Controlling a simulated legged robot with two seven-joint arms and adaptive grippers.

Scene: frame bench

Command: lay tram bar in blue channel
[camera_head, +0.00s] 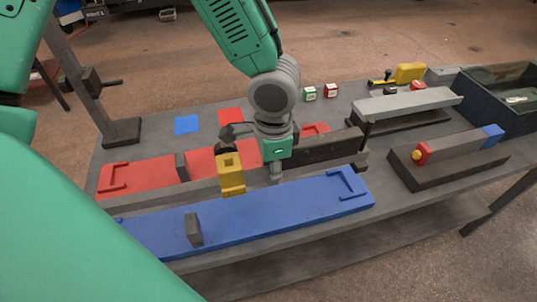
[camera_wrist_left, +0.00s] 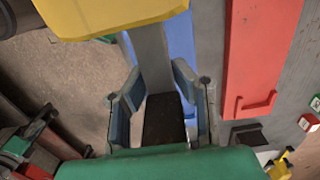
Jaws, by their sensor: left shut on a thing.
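The blue channel (camera_head: 280,211) lies along the front of the bench, with a raised blue bracket at its right end and a dark upright block (camera_head: 194,230) on its left part. A long grey bar (camera_head: 187,191), dark toward its right end, runs just behind the blue channel. A yellow block (camera_head: 231,177) shows on it or in front of it. My left gripper (camera_head: 276,170) is shut on the bar. The wrist view shows its fingers on both sides of the bar's dark part (camera_wrist_left: 164,120), with blue behind. The gap beneath the bar cannot be judged. My right gripper is out of view.
A red channel (camera_head: 150,172) lies behind the bar. A grey rail (camera_head: 405,103), a dark block with red and blue parts (camera_head: 455,158) and an open dark bin (camera_head: 500,85) stand at right. Small cubes and a blue square (camera_head: 187,124) lie at the back.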

